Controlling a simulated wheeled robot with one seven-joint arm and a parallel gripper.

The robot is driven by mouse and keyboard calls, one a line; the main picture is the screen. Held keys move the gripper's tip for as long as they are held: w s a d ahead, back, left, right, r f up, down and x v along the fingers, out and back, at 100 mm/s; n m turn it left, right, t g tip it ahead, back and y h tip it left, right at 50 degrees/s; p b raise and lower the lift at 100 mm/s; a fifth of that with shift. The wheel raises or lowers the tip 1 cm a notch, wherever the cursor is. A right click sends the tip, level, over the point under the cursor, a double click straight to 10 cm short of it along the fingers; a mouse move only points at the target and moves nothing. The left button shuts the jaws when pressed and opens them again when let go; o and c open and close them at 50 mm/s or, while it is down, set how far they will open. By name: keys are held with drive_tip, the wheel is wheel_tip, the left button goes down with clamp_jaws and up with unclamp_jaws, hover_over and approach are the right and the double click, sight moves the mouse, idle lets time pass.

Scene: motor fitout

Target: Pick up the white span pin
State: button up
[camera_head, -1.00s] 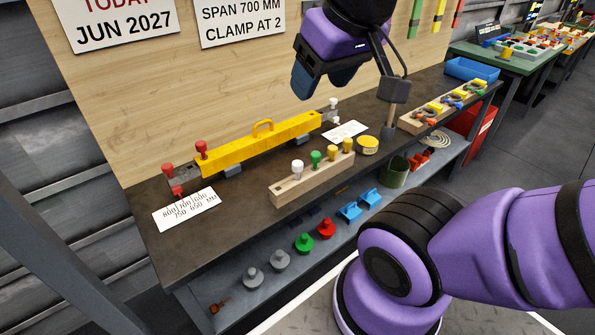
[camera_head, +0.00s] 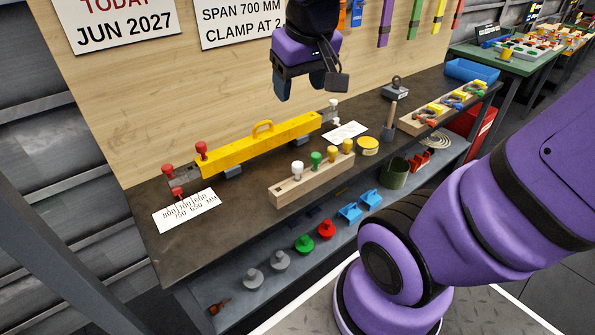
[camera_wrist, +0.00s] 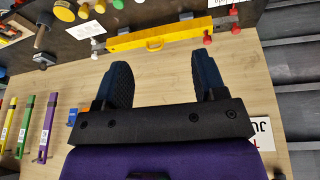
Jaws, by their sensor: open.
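I cannot tell from looks alone which one is the span pin. My gripper (camera_head: 299,86) is open and empty, up in the air above the yellow beam near the back board. In the wrist view its two dark fingers (camera_wrist: 160,72) are wide apart with only the board and beam beyond.
Red pins (camera_head: 201,148) stand at the beam's left end. A white number card (camera_head: 187,210) lies at the front left, another card (camera_head: 345,131) right of the beam. A wooden-handled tool (camera_head: 390,115) and a yellow round tin (camera_head: 368,145) are further right.

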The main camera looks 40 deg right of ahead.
drive_tip(key=w+d+f+m+g, duration=0.1)
drive_tip(key=w+d+f, duration=0.2)
drive_tip(key=w+f, duration=0.25)
drive_tip(key=w+d+f+g, duration=0.1)
drive_tip(key=w+d+f, duration=0.25)
drive_tip(key=f, duration=0.25)
drive_tip(key=m+g+y, duration=0.1)
drive_tip(key=g, duration=0.1)
hover_over(298, 164)
drive_tip(key=f, duration=1.1)
drive_tip(key=shift+s+d, duration=0.2)
wheel_tip(298, 164, down, 6)
drive_tip(key=shift+w+f, duration=0.1)
drive_tip(key=f, duration=0.4)
drive_tip(key=shift+w+a, duration=0.2)
drive_tip(key=shift+f, duration=0.65)
drive_tip(key=c, duration=1)
